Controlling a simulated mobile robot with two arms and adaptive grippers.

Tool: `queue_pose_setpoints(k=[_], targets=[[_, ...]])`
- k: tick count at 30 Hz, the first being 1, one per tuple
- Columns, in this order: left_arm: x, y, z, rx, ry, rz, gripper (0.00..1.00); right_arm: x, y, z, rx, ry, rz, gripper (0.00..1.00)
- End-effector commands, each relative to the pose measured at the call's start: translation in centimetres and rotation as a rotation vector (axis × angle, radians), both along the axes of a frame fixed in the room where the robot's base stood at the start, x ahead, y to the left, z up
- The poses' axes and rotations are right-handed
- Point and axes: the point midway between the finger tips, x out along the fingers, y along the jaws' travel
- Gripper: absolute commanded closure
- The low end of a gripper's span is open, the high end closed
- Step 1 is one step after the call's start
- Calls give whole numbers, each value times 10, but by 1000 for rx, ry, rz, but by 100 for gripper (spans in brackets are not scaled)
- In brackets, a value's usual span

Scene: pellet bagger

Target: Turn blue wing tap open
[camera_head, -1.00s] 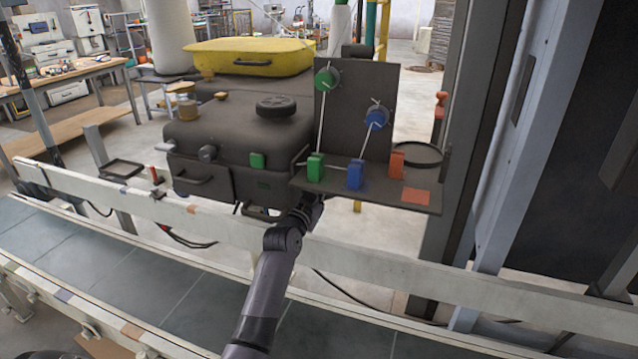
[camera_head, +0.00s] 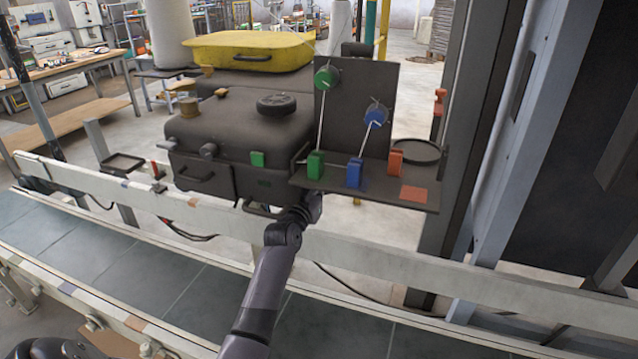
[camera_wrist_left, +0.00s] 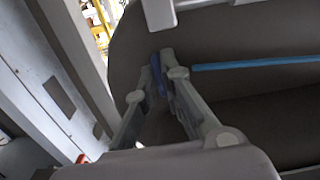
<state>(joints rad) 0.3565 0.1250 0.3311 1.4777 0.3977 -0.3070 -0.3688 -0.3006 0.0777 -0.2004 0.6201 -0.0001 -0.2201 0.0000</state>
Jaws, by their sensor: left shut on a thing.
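In the left wrist view the two fingers of my left gripper (camera_wrist_left: 163,80) are closed on a small blue piece, which looks like the blue wing tap (camera_wrist_left: 156,68). A thin blue rod or pipe (camera_wrist_left: 250,63) runs to the right from beside the fingertips, against a dark grey surface. In the head view my arm reaches up from the bottom middle, and its end passes under the dark shelf, which hides the gripper and tap. How far the tap is turned cannot be told. My right gripper is not in view.
The dark shelf (camera_head: 375,197) carries green (camera_head: 315,166), blue (camera_head: 354,173) and orange (camera_head: 395,162) blocks. Green (camera_head: 325,78) and blue (camera_head: 376,117) dials sit on its upright panel. A pale rail (camera_head: 420,270) crosses in front, and a grey post (camera_head: 497,150) stands at right.

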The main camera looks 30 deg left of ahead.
Motion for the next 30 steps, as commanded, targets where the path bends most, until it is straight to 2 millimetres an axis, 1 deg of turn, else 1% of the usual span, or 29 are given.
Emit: queue_pose_setpoints(k=[4,5,14,20,22,24,26,30], targets=[[0,0,0,-4,-1,-1,100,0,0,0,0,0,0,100],[0,0,0,-4,-1,-1,92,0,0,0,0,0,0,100],[0,0,0,-1,0,0,72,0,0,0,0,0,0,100],[0,0,0,0,0,0,72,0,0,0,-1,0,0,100],[0,0,0,0,0,0,72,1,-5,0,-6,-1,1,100],[-3,-1,0,0,0,0,72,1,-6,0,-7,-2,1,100],[-8,-2,-1,0,1,-1,72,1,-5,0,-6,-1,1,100],[-28,-7,-1,1,1,1,72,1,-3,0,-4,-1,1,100]])
